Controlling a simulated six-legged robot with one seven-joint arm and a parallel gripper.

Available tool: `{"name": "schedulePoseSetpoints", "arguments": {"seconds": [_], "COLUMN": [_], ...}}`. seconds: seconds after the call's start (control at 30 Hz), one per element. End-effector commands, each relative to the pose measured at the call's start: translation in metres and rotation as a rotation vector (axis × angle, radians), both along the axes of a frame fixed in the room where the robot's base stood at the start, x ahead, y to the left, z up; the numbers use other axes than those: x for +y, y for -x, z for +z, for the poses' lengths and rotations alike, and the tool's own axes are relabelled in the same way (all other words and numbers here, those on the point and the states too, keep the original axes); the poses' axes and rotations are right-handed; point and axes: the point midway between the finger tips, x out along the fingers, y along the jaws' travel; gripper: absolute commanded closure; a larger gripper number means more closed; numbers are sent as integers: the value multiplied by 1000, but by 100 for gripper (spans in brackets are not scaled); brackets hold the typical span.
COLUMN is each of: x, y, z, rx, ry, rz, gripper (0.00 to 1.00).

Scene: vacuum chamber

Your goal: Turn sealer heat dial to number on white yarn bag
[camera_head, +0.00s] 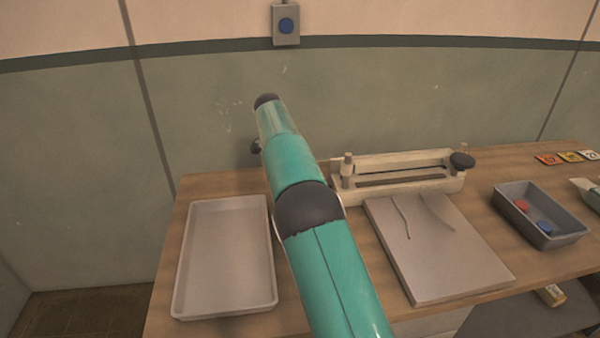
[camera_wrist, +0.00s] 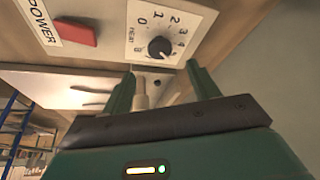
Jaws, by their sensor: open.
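The heat dial (camera_wrist: 160,48) is a round dark knob on a white plate (camera_wrist: 138,40) marked HEAT, with numbers around it, in the wrist view. Its small pale pointer mark is too blurred to read surely. My gripper (camera_wrist: 162,78) is open, its two green fingers apart and just short of the dial, with nothing seen between the tips. In the head view my arm hides the gripper. The sealer (camera_head: 400,181) is a long pale machine at the table's back. A whitish bag (camera_head: 584,186) shows partly at the right edge; no number on it can be read.
A red switch (camera_wrist: 75,32) beside a POWER label is near the dial. Small coloured cards (camera_head: 570,157) lie at the back right.

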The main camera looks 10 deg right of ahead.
Motion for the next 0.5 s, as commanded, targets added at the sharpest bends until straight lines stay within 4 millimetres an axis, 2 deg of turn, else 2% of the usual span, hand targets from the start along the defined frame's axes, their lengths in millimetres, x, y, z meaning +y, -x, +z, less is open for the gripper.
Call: {"name": "schedulePoseSetpoints", "arguments": {"seconds": [0.1, 0.23, 0.5], "x": [9, 16, 20], "y": [4, 8, 11], "z": [24, 43, 54], "rx": [-2, -2, 1], "ry": [0, 0, 1], "rz": [2, 2, 1], "gripper": [40, 40, 40]}}
